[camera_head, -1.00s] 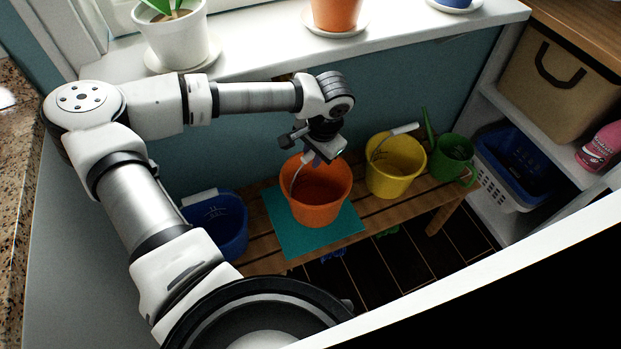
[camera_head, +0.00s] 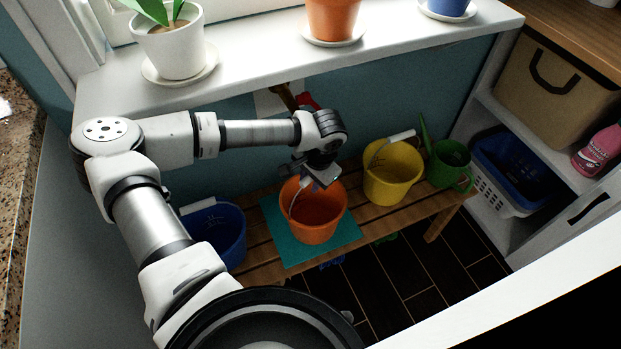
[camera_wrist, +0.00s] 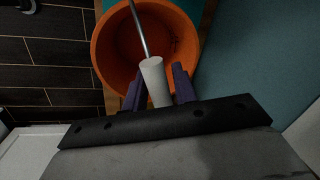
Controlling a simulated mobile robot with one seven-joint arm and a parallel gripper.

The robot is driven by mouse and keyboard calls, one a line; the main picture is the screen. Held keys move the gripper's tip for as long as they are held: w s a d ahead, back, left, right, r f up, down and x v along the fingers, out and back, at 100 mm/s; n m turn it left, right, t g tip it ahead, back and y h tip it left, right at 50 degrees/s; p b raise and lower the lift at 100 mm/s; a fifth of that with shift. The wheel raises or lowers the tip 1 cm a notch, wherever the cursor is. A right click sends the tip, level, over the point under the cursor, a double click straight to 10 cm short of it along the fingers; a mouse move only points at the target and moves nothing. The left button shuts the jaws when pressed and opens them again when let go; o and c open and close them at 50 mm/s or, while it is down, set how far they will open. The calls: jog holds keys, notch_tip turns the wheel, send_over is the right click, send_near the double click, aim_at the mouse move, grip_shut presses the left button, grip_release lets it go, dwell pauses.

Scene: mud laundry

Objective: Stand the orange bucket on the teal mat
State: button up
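The orange bucket (camera_head: 316,224) is upright over the teal mat (camera_head: 287,252) on the slatted wooden bench. Mat shows around it at the left and front. It looks to be on the mat or just above; I cannot tell if its base touches. My gripper (camera_head: 320,178) is above the bucket's far rim. In the wrist view, its purple fingers (camera_wrist: 160,88) are closed on the pale grip (camera_wrist: 155,78) of the bucket's raised wire handle. The bucket's open inside (camera_wrist: 122,45) looks empty there. The bucket's base is hidden in the wrist view.
A yellow bucket (camera_head: 391,178) and a green watering can (camera_head: 449,163) stand to the right on the bench (camera_head: 415,206). A blue bucket (camera_head: 222,233) is at the left. The windowsill (camera_head: 265,68) with pots overhangs behind. Shelves with a blue basket (camera_head: 515,170) are at right.

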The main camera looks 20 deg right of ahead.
jog(key=shift+o, duration=1)
jog(key=shift+r, duration=0.5)
jog(key=v, duration=1.1)
jog(key=shift+r, duration=0.25)
